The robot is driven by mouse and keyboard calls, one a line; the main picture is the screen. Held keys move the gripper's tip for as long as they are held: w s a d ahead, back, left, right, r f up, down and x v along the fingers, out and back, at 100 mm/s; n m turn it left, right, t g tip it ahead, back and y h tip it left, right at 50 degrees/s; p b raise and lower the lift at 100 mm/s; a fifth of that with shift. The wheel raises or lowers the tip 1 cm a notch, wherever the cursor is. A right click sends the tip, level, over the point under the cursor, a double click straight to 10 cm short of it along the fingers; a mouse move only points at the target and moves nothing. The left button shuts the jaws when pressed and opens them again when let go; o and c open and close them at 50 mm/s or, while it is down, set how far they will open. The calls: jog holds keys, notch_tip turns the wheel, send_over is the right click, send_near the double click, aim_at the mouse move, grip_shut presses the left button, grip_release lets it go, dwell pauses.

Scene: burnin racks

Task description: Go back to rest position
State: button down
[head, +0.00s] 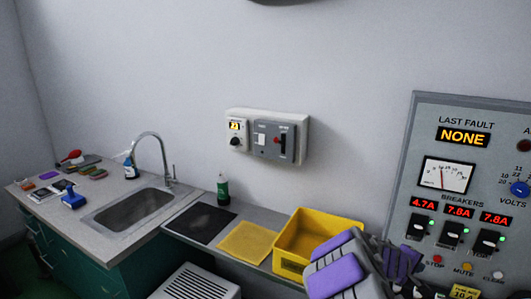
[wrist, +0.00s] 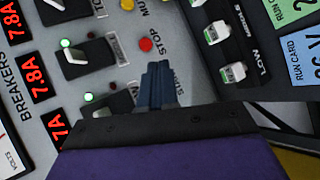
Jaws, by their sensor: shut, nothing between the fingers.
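My gripper (wrist: 161,72) is shut and empty in the wrist view, its dark fingers together in front of the control panel (wrist: 200,70). The fingertips appear near the red STOP button (wrist: 146,45); I cannot tell whether they touch the panel. In the head view my grey and purple arm is at the lower right, in front of the panel (head: 400,190), and the fingertips are hard to make out. The panel reads NONE under LAST FAULT, with breaker readings 4.7A, 7.8A and 7.8A. Breaker switches (head: 452,232) with green lights sit below the readings.
A yellow bin (head: 345,222) stands on the bench beside my arm. A yellow mat (head: 247,243), black mat (head: 203,222) and green bottle (head: 223,190) lie or stand to its left. A sink (head: 140,210) is farther left. A switch box (head: 268,138) hangs on the wall.

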jog(key=s+a+r+m+g, duration=0.1)
jog(key=s+a+r+m, duration=0.15)
jog(key=s, duration=0.25)
jog(key=s+a+r+m+g+y, duration=0.1)
jog(key=s+a+r+m, duration=0.1)
jog(key=s+r, duration=0.3)
jog(key=s+a+r+m+g, duration=0.2)
jog(key=s+a, duration=0.1)
jog(key=s, duration=0.3)
jog(key=s+a+f+n+g+y, duration=0.1)
jog(key=s+a+y, duration=0.4)
jog(key=s+a, duration=0.6)
jog(key=s+a+f+y, duration=0.3)
jog(key=s+a+y, duration=0.2)
jog(key=s+a, duration=0.6)
jog(key=a, duration=0.5)
jog(key=shift+s+a+n+g, duration=0.2)
jog(key=shift+a+n+g, duration=0.15)
jog(key=shift+g, duration=0.05)
